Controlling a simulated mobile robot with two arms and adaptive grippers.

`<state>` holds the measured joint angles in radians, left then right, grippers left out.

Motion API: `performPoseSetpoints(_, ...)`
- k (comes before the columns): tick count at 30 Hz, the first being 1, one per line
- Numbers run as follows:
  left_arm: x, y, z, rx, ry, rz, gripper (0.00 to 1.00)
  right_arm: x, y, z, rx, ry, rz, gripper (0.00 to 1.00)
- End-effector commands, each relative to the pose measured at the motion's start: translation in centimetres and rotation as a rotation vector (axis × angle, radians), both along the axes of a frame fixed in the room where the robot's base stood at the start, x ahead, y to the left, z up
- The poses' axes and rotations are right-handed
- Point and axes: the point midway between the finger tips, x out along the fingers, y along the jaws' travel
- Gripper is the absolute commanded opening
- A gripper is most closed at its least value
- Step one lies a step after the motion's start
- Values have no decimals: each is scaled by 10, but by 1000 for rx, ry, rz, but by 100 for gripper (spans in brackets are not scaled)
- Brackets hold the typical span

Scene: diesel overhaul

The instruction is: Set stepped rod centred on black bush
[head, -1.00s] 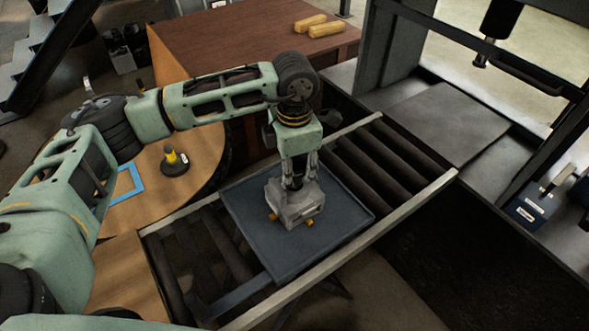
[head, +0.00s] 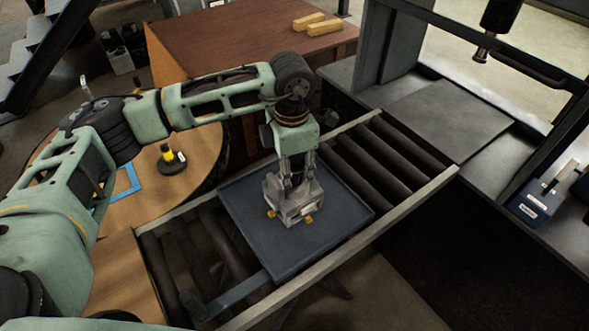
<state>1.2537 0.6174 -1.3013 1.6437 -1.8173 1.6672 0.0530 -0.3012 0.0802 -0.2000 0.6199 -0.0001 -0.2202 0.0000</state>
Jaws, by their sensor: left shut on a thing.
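My left gripper (head: 296,184) is over the dark tray, pointing down. It is shut on the upper part of a grey metal block (head: 294,208) with small brass fittings low on its sides. The block appears to be at the tray surface; I cannot tell whether it touches. On the round wooden table at left, a small yellow-and-black upright piece (head: 167,153) stands on a black round base (head: 172,167). These may be the stepped rod and the black bush, but I cannot tell for sure. My right gripper is not in view.
The dark tray (head: 345,222) lies on a roller conveyor with pale rails (head: 400,212). Blue frame (head: 130,180) lies on the round table. A press (head: 487,40) with a flat grey plate (head: 450,120) stands right. Two yellow blocks (head: 320,27) lie on the brown bench.

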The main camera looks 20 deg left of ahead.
Motion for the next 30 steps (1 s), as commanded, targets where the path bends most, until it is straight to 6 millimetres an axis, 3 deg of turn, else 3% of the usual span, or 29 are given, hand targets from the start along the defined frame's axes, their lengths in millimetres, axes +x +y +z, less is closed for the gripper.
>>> performPoseSetpoints(10, 1, 5, -5, 12, 1, 6, 0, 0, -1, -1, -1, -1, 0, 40)
performPoseSetpoints(11, 1, 5, -4, 12, 1, 6, 28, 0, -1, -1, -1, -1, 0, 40)
performPoseSetpoints(21, 1, 3, -2, 6, 0, 2, 57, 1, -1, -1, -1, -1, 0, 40)
performPoseSetpoints(30, 1, 2, -1, 5, -1, 1, 58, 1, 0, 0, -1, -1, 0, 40)
